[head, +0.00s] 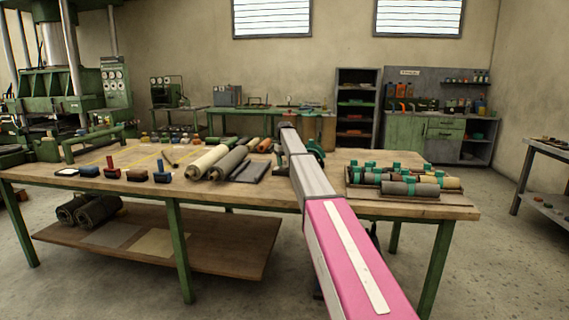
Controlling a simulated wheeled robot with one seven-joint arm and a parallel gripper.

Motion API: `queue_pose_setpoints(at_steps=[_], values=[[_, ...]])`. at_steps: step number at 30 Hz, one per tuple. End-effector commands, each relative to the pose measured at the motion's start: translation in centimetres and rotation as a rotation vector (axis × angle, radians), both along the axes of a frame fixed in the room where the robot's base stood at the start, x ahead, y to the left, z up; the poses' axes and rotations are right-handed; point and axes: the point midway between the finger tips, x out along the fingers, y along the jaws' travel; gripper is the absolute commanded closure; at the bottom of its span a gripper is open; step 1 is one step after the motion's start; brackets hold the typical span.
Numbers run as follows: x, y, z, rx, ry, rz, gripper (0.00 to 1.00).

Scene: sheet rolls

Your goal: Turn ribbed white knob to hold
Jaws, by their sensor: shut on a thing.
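I cannot make out the ribbed white knob. A green panel (115,82) on the large press at the left carries several round white dials or knobs, too small to tell whether any is ribbed. A smaller green machine (166,92) at the back also has small round parts on its front. My pink and grey arm reaches from the lower right up to the middle of the head view.
A wooden workbench (250,196) spans the view, bearing grey and cream rolls (207,162), small stamps and a tray (405,193) of banded rolls. Dark rolls (88,210) lie on its lower shelf. A dark shelf (357,105) stands behind. Floor at the right is open.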

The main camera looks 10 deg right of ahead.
Motion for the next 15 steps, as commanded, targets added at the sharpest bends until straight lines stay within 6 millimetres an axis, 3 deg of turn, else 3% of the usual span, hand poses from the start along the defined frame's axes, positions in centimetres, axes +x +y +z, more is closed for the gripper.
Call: queue_pose_setpoints(at_steps=[15], values=[[0.06, 0.00, 0.09, -0.001, -0.002, -0.489, 0.74]])
